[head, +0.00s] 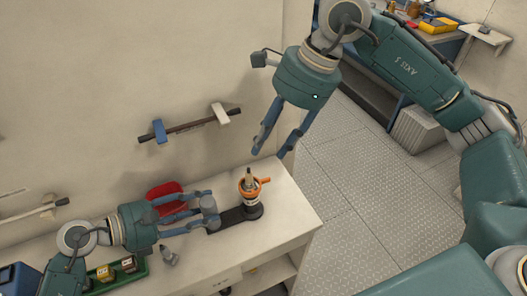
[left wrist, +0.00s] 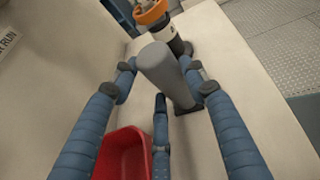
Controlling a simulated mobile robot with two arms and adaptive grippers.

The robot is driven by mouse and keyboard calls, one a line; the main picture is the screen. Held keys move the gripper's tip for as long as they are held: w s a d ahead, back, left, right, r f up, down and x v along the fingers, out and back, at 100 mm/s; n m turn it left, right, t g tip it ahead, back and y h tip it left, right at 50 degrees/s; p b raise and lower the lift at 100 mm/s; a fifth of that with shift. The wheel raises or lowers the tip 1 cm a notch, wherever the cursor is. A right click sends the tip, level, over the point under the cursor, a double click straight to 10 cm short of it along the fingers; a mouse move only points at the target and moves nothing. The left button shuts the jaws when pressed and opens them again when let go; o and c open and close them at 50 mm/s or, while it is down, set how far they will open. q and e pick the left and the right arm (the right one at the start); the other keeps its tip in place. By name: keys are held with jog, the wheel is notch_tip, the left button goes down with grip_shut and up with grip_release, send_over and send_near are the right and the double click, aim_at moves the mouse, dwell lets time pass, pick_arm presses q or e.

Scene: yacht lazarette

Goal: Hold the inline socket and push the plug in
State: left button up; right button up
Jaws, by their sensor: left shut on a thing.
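My left gripper (head: 209,211) reaches in low over the bench from the left. In the left wrist view its fingers (left wrist: 160,78) are closed around a grey cylinder (left wrist: 158,68). An orange-collared, white and black upright piece (head: 250,195) stands just right of that gripper, with a tan tip sticking up; its orange collar also shows in the left wrist view (left wrist: 152,13). A small grey plug-like piece (head: 168,256) lies on the bench. I cannot tell for certain which is the inline socket. My right gripper (head: 271,152) is open and empty, above and behind the orange-collared piece.
A red bin (head: 165,195) stands behind the left gripper and shows in the left wrist view (left wrist: 124,152). A green tray (head: 103,283) with small boxes is at front left. A dark wall rail (head: 190,126) has blue and white clips. The bench's right end (head: 295,205) is clear.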

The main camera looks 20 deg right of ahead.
jog(key=shift+d+r, duration=0.1)
jog(key=shift+r, duration=0.15)
pick_arm(q)
jog(key=o, duration=1.5)
jog(key=shift+a, duration=0.15)
jog(key=v, duration=1.1)
jog(key=shift+s+a+r, duration=0.1)
jog(key=shift+s+a, duration=0.1)
jog(key=shift+a, duration=0.15)
